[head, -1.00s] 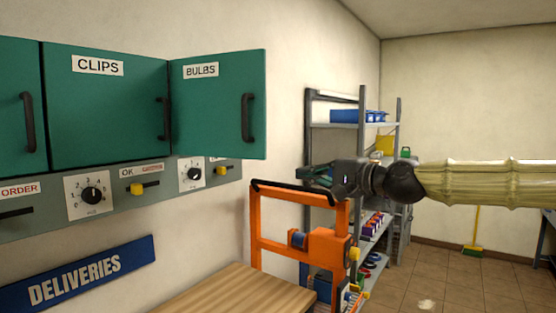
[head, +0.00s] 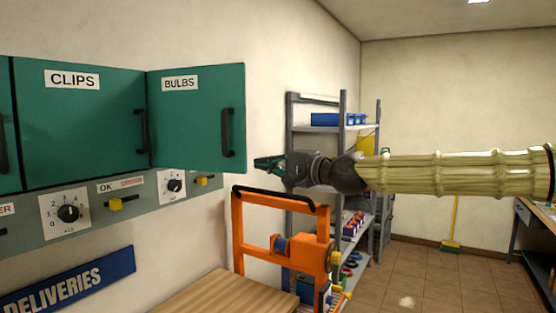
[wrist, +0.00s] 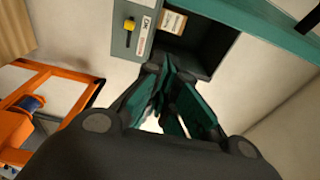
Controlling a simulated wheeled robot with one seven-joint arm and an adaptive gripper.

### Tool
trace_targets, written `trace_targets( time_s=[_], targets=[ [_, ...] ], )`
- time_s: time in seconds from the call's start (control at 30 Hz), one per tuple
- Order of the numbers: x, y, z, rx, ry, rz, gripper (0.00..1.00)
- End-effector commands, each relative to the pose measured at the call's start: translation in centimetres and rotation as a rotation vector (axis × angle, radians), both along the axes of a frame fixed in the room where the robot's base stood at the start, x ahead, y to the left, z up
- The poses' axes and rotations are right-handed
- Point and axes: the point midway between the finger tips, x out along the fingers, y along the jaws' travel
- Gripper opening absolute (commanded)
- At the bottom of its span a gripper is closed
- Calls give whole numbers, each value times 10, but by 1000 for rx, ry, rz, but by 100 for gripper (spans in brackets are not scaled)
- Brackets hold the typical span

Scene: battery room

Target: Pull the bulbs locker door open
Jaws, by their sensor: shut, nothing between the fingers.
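The green bulbs locker door (head: 190,120), labelled BULBS, stands partly open in the head view. It is angled out from the wall, with its left edge beside the clips door. Its dark vertical handle (head: 227,132) is near the free right edge. My gripper (head: 258,163) is shut and empty, just right of the door's lower right corner. In the wrist view the green finger pads (wrist: 168,100) point towards the open locker interior (wrist: 190,50), and a green door edge (wrist: 235,22) crosses the top.
The clips door (head: 80,125) is closed. A grey panel with knobs and yellow switches (head: 115,204) runs below the lockers. Grey shelves (head: 343,120) stand behind.

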Motion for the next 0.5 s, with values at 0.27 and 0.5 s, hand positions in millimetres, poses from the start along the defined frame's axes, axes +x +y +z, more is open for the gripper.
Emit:
trace_targets(
  time_s=[0.27,0.5],
  targets=[
    [-7,15,3,-1,0,2,0],
    [-24,22,2,-1,0,1,0]
  ],
)
